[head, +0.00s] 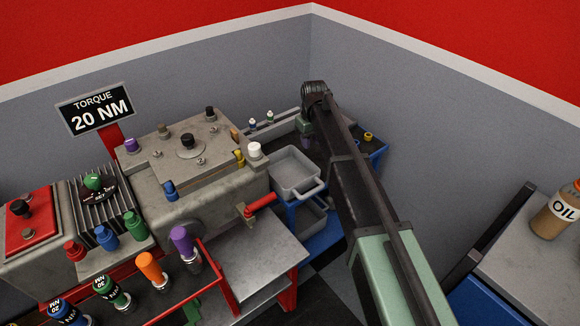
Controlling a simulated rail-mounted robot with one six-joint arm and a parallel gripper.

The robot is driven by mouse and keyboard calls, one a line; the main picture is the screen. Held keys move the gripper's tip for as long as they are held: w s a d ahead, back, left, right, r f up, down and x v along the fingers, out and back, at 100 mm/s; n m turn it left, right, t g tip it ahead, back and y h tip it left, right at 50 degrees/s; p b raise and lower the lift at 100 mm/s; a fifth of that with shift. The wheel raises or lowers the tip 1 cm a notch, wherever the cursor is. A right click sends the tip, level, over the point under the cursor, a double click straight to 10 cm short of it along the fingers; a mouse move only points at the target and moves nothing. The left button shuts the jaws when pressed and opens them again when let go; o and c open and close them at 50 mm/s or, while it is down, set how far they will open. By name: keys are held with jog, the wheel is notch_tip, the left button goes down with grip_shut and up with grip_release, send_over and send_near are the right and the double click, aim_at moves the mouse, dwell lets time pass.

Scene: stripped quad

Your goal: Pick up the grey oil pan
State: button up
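The grey oil pan (296,188) is a shallow, open rectangular tray with rounded corners. It sits on top of a blue cart (326,236) near the middle of the head view, and looks empty. My arm reaches from the lower right up past the right side of the pan. Its end bends down beyond the pan, where my gripper (306,135) is small, dark and partly covered by the arm. The fingers are too unclear to tell open from shut.
A grey engine block (190,195) with coloured caps and a red-handled lever (262,204) stands left of the pan. Another grey bin (312,218) is lower in the cart. A blue bin (376,150) is behind my arm. An oil bottle (560,212) stands on the right bench.

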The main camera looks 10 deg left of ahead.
aim_at(308, 170)
jog(key=shift+s+a+r+n, duration=0.1)
jog(key=shift+s+a+n, duration=0.25)
jog(key=shift+n, duration=0.15)
jog(key=shift+d, duration=0.1)
notch_tip(308, 170, down, 11)
jog(key=b, duration=1.1)
jog(key=shift+r, duration=0.1)
grip_shut()
